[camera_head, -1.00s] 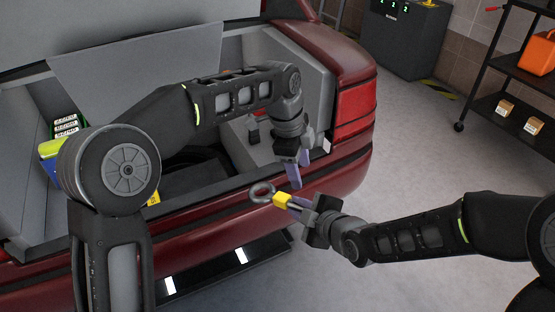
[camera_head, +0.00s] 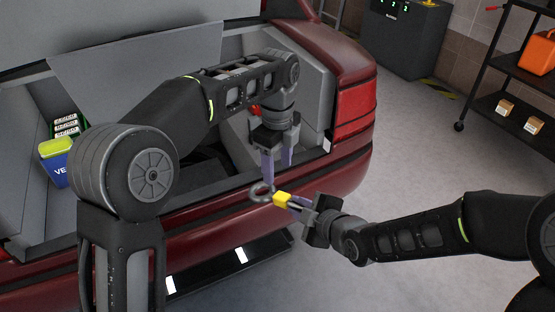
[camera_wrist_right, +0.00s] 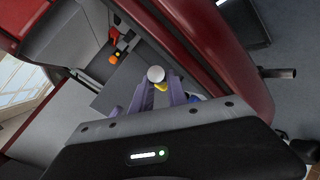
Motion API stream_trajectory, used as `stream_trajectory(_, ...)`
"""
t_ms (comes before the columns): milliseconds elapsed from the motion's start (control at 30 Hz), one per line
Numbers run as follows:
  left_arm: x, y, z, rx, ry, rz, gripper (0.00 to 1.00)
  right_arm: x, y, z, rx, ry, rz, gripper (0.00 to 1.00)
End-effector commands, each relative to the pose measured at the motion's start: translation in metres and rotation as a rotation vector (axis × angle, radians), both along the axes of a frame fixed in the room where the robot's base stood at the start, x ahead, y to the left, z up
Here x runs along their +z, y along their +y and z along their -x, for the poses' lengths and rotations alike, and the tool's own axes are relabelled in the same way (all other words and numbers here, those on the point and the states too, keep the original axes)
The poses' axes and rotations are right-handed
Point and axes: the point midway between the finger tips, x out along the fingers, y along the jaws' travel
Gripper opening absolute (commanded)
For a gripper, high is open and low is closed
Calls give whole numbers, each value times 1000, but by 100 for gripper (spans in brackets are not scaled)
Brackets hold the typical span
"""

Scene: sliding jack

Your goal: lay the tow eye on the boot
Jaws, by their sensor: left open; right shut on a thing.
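The tow eye (camera_head: 262,191) is a grey ring with a yellow block on its shank. My right gripper (camera_head: 291,202) is shut on its shank end and holds it in the air by the car's rear edge. In the right wrist view the tow eye (camera_wrist_right: 156,74) shows beyond the purple fingers. My left gripper (camera_head: 277,170) is open, fingers pointing down, with its tips just above the ring. I cannot tell if they touch it. The open boot (camera_head: 22,150) of the red car has grey inner walls; my left arm hides part of its inside.
A blue box with a yellow-green lid (camera_head: 56,168) and a rack of small labelled items (camera_head: 67,125) stand at the boot's left. A red and orange thing (camera_wrist_right: 115,50) shows in the wrist view. A black shelf cart (camera_head: 500,110) stands at the far right; the floor between is clear.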

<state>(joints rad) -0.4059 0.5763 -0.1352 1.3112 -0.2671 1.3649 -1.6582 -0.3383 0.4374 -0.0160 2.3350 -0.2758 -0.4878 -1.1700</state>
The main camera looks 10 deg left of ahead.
Motion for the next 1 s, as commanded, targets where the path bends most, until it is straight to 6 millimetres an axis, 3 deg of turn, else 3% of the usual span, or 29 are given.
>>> stream_trajectory(500, -89, 0, 1, 0, 3, 0, 55, 1, 0, -1, 0, -3, -2, 0)
stream_trajectory(700, -102, 0, 0, -1, 0, 0, 55, 1, 0, -1, 0, -3, -2, 0)
stream_trajectory(1000, -103, 0, 0, 0, 0, 0, 53, 1, 0, -1, 0, -3, -2, 0)
